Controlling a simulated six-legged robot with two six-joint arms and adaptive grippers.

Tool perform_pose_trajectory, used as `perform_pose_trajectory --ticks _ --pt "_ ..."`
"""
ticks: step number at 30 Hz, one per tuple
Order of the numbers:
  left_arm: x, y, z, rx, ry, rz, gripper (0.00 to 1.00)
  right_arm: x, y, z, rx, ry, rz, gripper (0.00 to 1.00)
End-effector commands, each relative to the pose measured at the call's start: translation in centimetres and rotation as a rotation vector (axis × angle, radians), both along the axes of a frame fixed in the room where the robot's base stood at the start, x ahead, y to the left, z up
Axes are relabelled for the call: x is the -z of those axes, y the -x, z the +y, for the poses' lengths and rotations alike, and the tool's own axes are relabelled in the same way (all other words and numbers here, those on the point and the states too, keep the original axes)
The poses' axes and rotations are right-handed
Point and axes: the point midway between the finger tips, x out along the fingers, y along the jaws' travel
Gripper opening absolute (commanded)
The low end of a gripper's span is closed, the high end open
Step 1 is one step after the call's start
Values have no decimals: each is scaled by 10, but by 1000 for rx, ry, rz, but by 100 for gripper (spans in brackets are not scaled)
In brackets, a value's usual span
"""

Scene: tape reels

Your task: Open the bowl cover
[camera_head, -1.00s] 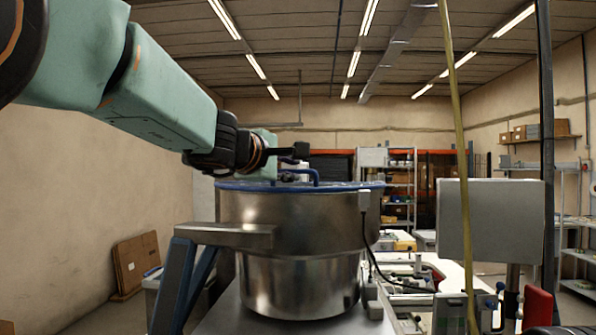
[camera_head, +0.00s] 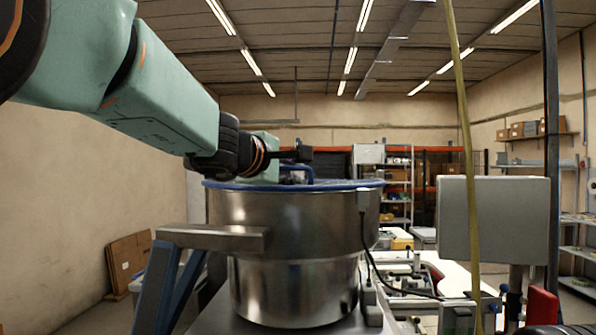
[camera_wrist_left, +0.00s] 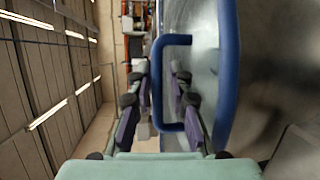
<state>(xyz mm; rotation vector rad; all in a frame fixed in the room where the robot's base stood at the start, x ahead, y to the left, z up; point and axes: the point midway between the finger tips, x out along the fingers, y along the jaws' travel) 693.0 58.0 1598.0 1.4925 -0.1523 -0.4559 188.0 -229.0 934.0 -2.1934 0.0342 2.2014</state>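The steel bowl (camera_head: 290,285) stands upright in the middle of the head view. Its blue-rimmed cover (camera_head: 230,186) lies on top, closed, and its rim also shows in the left wrist view (camera_wrist_left: 228,75). A blue U-shaped handle (camera_wrist_left: 157,85) stands up from the cover; part of it shows in the head view (camera_head: 309,171). My left gripper (camera_wrist_left: 158,105) is open, with one finger on each side of the handle's long bar, apart from it. In the head view, my left wrist hides most of the fingers. My right gripper is not in view.
A grey box-like panel (camera_head: 492,220) and a yellow hose (camera_head: 464,130) stand to the right of the bowl. A metal bracket (camera_head: 212,238) juts out at the bowl's left front. Worktables (camera_head: 455,275) and shelves lie behind.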

Motion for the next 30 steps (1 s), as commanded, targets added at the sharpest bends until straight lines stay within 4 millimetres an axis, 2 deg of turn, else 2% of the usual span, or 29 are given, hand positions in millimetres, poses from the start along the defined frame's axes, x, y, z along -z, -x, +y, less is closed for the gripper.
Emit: perform_pose_trajectory --ticks 1,8,30 --pt "0 0 0 0 0 -1 19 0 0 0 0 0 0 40" --pt "0 0 0 0 0 0 0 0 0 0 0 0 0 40" --pt "-3 -2 -1 3 1 -1 0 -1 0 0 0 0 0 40"
